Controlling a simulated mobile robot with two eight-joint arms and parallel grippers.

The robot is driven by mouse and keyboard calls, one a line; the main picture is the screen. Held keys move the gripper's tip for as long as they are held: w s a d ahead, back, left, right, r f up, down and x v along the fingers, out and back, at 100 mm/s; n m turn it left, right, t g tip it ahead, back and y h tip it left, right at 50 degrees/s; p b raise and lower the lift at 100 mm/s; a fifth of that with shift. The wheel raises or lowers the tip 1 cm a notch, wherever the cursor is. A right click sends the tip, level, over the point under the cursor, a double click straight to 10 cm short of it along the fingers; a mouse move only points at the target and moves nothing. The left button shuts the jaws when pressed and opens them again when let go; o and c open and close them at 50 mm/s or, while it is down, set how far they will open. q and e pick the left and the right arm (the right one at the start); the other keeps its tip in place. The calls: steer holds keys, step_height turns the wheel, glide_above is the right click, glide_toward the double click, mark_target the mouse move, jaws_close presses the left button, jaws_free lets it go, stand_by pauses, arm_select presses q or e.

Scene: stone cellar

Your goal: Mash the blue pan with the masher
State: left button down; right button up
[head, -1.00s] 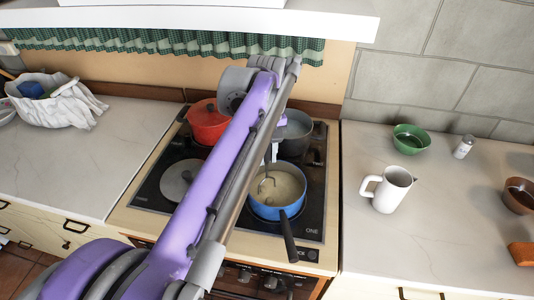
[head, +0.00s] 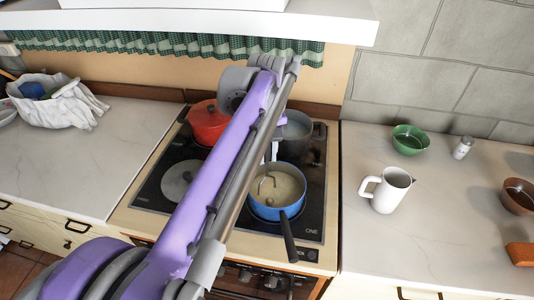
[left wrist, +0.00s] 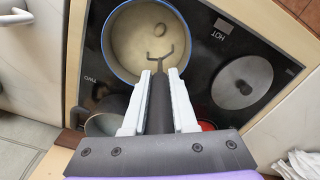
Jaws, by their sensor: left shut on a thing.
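The blue pan (head: 278,208) stands on the front right of the black hob, its dark handle pointing toward me. It holds a pale, creamy mass (head: 285,185). My left gripper (head: 271,153) is above the pan's back left side, partly hidden by my purple arm. In the left wrist view, my left gripper (left wrist: 160,84) is shut on the dark handle of the masher (left wrist: 158,108). The masher's bent wire end reaches over the pale contents, inside the outline of the blue pan (left wrist: 107,48). I cannot tell how deep it sits. My right gripper is not in view.
A red pot (head: 204,127) and a grey pot (head: 295,134) stand at the back of the hob (head: 313,210). A grey disc (head: 180,178) lies front left. The right counter holds a white jug (head: 389,190), a green bowl (head: 410,139) and a shaker (head: 462,147).

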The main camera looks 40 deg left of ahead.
arm_select(q)
steer(key=shift+r+p, duration=0.3)
steer(key=shift+r, duration=0.45)
steer(key=shift+w, duration=0.1)
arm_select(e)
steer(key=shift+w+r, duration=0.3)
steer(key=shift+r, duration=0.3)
arm_select(q)
steer(key=shift+d, duration=0.1)
steer(key=d, duration=0.1)
steer(key=s+d, duration=0.1)
steer(key=shift+s+d+f, duration=0.1)
steer(key=shift+s+d, duration=0.1)
steer(key=shift+d, duration=0.1)
steer(key=shift+f, duration=0.2)
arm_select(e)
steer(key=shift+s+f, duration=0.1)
arm_select(q)
steer(key=shift+f+b, duration=0.55)
steer(key=shift+f, duration=0.35)
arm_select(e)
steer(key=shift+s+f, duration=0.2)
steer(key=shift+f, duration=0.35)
arm_select(q)
steer(key=shift+f, duration=0.15)
